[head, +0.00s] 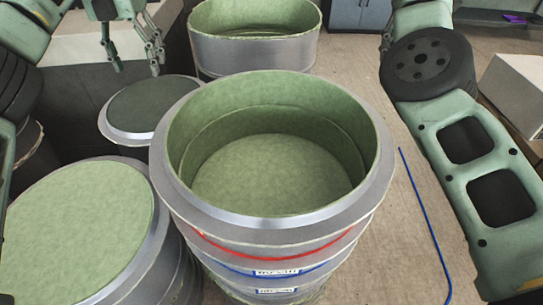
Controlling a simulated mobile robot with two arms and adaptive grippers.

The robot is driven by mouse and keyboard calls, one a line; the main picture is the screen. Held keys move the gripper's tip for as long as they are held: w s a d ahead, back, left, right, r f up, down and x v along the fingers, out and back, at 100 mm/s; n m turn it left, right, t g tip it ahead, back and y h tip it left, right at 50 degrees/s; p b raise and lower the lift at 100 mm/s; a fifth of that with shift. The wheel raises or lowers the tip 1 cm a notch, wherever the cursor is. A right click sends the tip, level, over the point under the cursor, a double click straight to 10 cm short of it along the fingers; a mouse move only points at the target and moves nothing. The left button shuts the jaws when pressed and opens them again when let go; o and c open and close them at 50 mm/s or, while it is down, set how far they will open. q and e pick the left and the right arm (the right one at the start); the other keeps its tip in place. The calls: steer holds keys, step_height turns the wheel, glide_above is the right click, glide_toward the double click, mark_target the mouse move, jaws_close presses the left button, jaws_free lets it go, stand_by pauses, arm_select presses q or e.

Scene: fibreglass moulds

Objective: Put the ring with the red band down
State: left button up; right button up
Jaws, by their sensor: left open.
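The ring with the red band (268,258) is a wide grey ring with a pale green inside, in the middle of the head view. It sits level on top of a stack, above a ring with a blue band (262,274) and white labels. Its open middle shows a green floor inside. My left gripper (135,68) is at the top left, open and empty, fingers pointing down. It is apart from the red-band ring, behind and left of it, and appears above a smaller round mould.
A round mould with a dark green top (150,103) stands behind left. A large pale green mould (75,235) stands front left. Another hollow mould (255,50) stands behind. A blue line (424,220) runs along the floor at right, where the floor is clear. Grey cabinets (352,14) stand at the back.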

step_height(320, 180, down, 3)
steer(key=b, duration=0.2)
arm_select(q)
step_height(320, 180, down, 24)
steer(key=b, duration=2.1)
steer(key=shift+b, duration=0.35)
arm_select(e)
glide_toward(380, 133)
steer(key=f, duration=0.3)
steer(key=d+f, duration=0.1)
steer(key=f, duration=0.7)
steer(key=shift+d+f, duration=0.15)
arm_select(q)
steer(key=shift+r, duration=0.2)
arm_select(e)
steer(key=shift+r, duration=0.25)
